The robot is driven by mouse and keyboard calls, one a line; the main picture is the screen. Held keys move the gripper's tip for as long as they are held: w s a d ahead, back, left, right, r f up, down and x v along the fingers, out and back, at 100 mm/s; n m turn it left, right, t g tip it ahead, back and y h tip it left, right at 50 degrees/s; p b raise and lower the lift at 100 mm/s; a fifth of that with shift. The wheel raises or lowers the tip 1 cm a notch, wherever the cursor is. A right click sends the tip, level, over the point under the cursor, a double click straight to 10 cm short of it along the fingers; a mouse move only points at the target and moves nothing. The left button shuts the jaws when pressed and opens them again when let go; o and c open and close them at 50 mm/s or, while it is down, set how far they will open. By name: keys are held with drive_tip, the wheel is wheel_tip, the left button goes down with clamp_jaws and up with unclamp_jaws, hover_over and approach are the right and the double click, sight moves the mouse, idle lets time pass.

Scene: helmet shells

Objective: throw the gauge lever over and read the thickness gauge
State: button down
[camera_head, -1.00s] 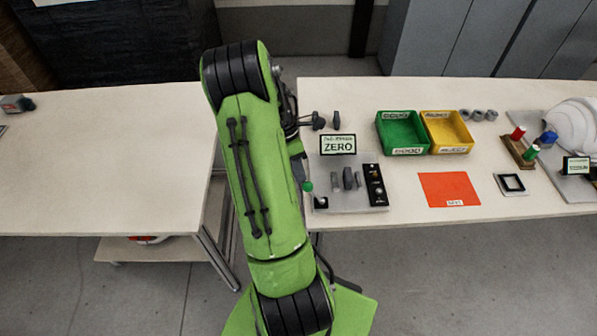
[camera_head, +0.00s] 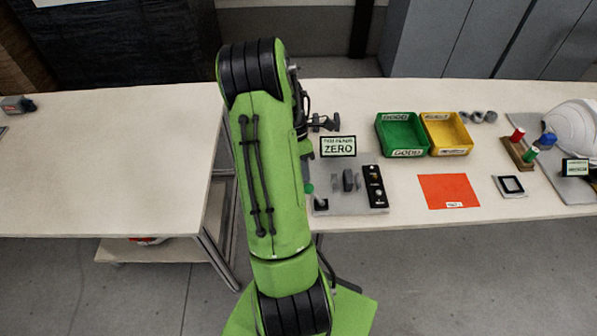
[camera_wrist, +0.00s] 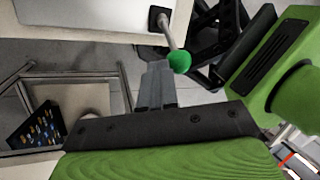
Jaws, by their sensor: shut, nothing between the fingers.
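The thickness gauge (camera_head: 350,203) is a grey plate with upright dark jaws and a black button panel on the table's left front. Its lever ends in a green knob (camera_head: 309,188), just right of my arm. The gauge display (camera_head: 338,147) behind it reads ZERO. In the wrist view the green knob (camera_wrist: 180,61) stands on a metal rod rising from a black slot. My gripper (camera_wrist: 158,70) is shut and empty, its fingertips just left of and below the knob in that picture; contact cannot be told.
A green bin (camera_head: 402,134) and a yellow bin (camera_head: 447,134) stand behind an orange mat (camera_head: 449,191). A wooden stand with red and green pieces (camera_head: 518,152) and a white helmet shell (camera_head: 575,128) are farther right. A second table (camera_head: 110,165) is at left, mostly clear.

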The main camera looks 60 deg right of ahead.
drive_tip(key=shift+s+d+r, duration=0.1)
drive_tip(key=shift+s, duration=0.1)
drive_tip(key=s+d+n+t+y+p, duration=0.1)
drive_tip(key=s+d+t+y+p, duration=0.3)
drive_tip(key=s+t, duration=0.3)
drive_tip(key=shift+s+r+n+t+p, duration=0.2)
drive_tip(key=shift+s+n+t+p, duration=0.15)
drive_tip(key=shift+t+p, duration=0.1)
drive_tip(key=shift+a, duration=0.1)
drive_tip(key=shift+r+p, duration=0.55)
drive_tip(key=shift+r, duration=0.3)
